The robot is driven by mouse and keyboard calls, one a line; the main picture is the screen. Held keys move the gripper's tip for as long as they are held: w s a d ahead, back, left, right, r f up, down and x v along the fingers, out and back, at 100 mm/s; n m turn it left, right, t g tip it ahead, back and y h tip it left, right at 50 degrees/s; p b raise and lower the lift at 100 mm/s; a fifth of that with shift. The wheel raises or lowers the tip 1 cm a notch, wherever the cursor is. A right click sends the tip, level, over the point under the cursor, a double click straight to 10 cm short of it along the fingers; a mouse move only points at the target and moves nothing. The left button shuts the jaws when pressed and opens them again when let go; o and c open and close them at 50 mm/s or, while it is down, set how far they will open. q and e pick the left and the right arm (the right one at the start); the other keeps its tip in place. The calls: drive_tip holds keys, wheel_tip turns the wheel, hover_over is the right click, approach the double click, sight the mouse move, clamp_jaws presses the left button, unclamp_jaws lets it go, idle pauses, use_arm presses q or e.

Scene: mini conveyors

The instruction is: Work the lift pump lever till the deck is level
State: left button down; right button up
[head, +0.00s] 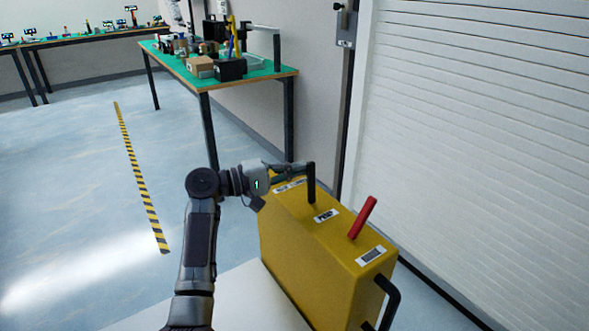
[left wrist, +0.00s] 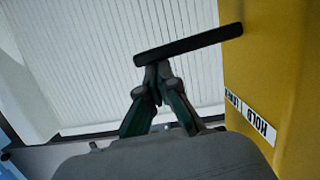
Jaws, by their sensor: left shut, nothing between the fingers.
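A yellow pump box (head: 305,250) stands at the centre right with white labels on top. A black lever (head: 311,184) stands upright on it, and a red lever (head: 362,217) leans to the right nearer the front. My left gripper (head: 302,171) is shut and empty, with its fingertips at the upper part of the black lever. In the left wrist view the closed fingertips (left wrist: 157,72) meet at the side of the black lever (left wrist: 190,44), seeming to touch it, not around it. My right gripper does not show.
A flat white surface (head: 240,300) lies left of the box; whether it is the deck I cannot tell. A white shutter (head: 480,130) is close on the right. A green-topped workbench (head: 285,72) with boxes stands behind. Floor at left is open, with a striped line (head: 138,180).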

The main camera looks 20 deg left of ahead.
use_arm(q)
drive_tip(key=m, duration=0.1)
drive_tip(key=s+d+m, duration=0.1)
drive_tip(key=shift+s+d+r+m+y, duration=0.1)
drive_tip(key=shift+d+r+m+y, duration=0.15)
drive_tip(key=shift+m+y, duration=0.05)
drive_tip(key=m, duration=0.1)
drive_tip(key=s+d+m, duration=0.1)
drive_tip(key=shift+s+d+m+g+y, duration=0.1)
drive_tip(key=shift+d+m+g+y, duration=0.2)
drive_tip(key=shift+y, duration=0.1)
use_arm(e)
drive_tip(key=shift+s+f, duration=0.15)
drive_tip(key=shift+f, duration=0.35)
use_arm(q)
drive_tip(key=shift+a, duration=0.1)
drive_tip(key=shift+s+a, duration=0.15)
drive_tip(key=shift+a, duration=0.05)
drive_tip(key=v, duration=1.1)
drive_tip(key=shift+a, duration=0.15)
drive_tip(key=shift+s, duration=0.15)
